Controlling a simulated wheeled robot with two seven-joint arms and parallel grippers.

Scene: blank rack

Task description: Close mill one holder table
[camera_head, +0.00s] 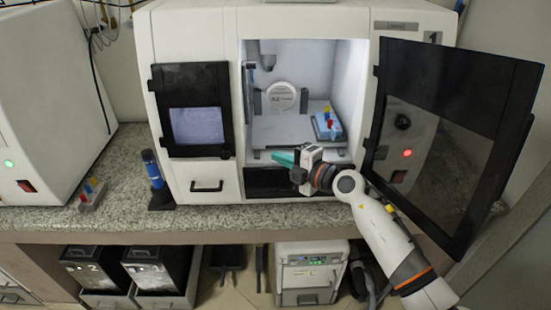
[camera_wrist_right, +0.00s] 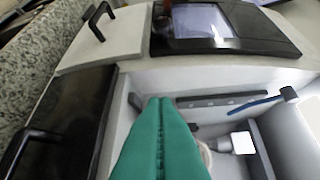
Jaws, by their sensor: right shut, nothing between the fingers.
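Mill one (camera_head: 398,25) is a white machine with a "1" on its upper right; its dark-framed door (camera_head: 440,130) stands swung open to the right. Inside the lit chamber is a pale flat table (camera_head: 275,132), which I take for the holder table, with a white round disc (camera_head: 282,95) upright behind it. A blue holder (camera_head: 327,124) with red and yellow pieces sits at its right. My right gripper (camera_head: 284,158), with green fingers, is shut and empty at the chamber's lower front opening. Its fingers (camera_wrist_right: 161,105) also show in the right wrist view. Contact with the table cannot be told. My left gripper is not in view.
A dark-framed screen (camera_head: 197,126) and a drawer with a black handle (camera_head: 207,186) are left of the chamber. A blue bottle (camera_head: 152,168) and a small holder (camera_head: 92,194) stand on the speckled counter (camera_head: 125,160). Another white machine (camera_head: 45,100) is far left.

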